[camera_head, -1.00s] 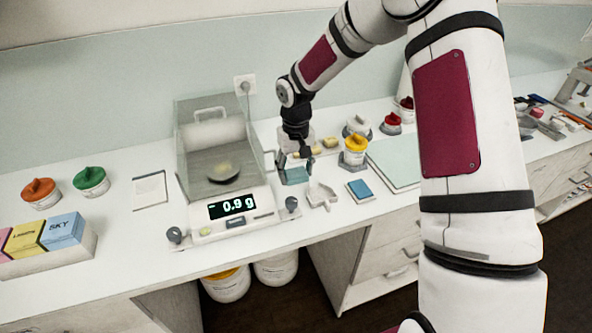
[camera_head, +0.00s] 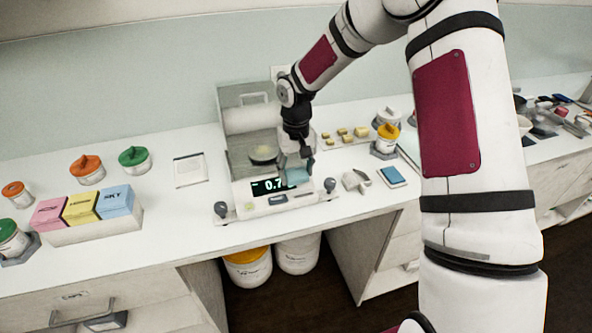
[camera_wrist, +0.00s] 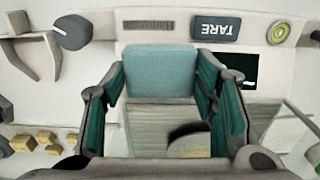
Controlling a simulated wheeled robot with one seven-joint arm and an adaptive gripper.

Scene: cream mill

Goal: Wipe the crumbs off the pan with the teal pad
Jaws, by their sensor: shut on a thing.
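My gripper (camera_head: 296,160) is shut on the teal pad (camera_wrist: 160,72) and holds it at the front right of the balance (camera_head: 275,200), by the opening of its glass shield. In the wrist view the pad lies between my gripper's fingers (camera_wrist: 165,95). The round dark pan (camera_head: 263,155) sits inside the shield, with a pale yellowish patch on it, just left of my gripper. In the wrist view part of the pan (camera_wrist: 187,132) shows beyond the pad. Single crumbs are too small to make out. The display is partly covered and reads about "- 0.7".
A grey scoop (camera_head: 355,180) and a blue block (camera_head: 392,177) lie right of the balance. Several yellow pieces (camera_head: 343,133) and a yellow-lidded jar (camera_head: 386,138) stand behind. A box of coloured packs (camera_head: 90,212) and lidded jars (camera_head: 134,158) stand left.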

